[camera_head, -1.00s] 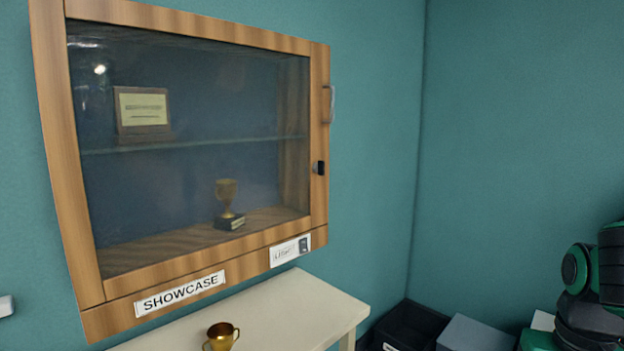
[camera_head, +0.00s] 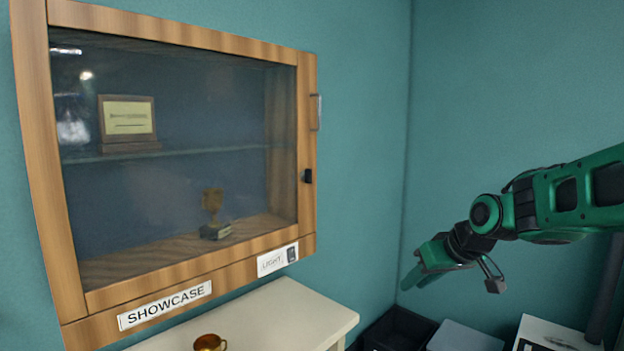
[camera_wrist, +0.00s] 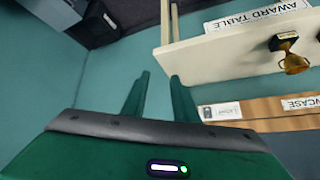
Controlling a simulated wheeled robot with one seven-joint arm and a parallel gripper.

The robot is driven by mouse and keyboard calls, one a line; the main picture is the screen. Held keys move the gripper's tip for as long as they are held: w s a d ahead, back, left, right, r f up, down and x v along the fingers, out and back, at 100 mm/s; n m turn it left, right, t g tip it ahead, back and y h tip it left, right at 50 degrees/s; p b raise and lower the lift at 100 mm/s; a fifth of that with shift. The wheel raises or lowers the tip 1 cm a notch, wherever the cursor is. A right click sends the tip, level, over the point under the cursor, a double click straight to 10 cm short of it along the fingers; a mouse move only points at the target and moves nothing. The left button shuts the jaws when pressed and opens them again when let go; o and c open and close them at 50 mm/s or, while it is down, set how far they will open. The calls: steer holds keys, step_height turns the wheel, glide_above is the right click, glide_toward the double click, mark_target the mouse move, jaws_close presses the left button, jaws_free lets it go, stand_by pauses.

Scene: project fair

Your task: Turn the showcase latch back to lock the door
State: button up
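The wooden showcase (camera_head: 72,190) hangs on the teal wall, and its glazed door looks closed. The small black latch (camera_head: 308,176) sits on the right side of the door frame, below the metal handle (camera_head: 316,112). The latch looks upright, but it is too small to tell whether it is locked. My gripper (camera_head: 408,280) is well to the right of and lower than the latch, touching nothing. In the wrist view my gripper (camera_wrist: 160,76) has its two green fingers apart with nothing between them. The latch is not seen in the wrist view.
The cream award table (camera_head: 300,305) stands below the showcase with a gold cup (camera_head: 210,342) on it. A trophy and a plaque (camera_head: 127,118) are inside. A black bin (camera_head: 395,330) and grey box (camera_head: 465,338) lie lower right. Air between gripper and showcase looks clear.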

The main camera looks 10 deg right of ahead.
steer(key=w+a+r+n+t+y, duration=0.2)
steer(key=w+a+r, duration=0.15)
steer(key=w, duration=0.25)
steer(key=w+a+r+n+t+y, duration=0.1)
steer(key=w+a+r+t, duration=0.15)
steer(key=w+r, duration=0.25)
steer(key=n+t+y, duration=0.3)
steer(key=y, duration=0.3)
glide_toward(311, 173)
steer(key=x, duration=0.9)
steer(key=shift+w, duration=0.1)
jaws_close()
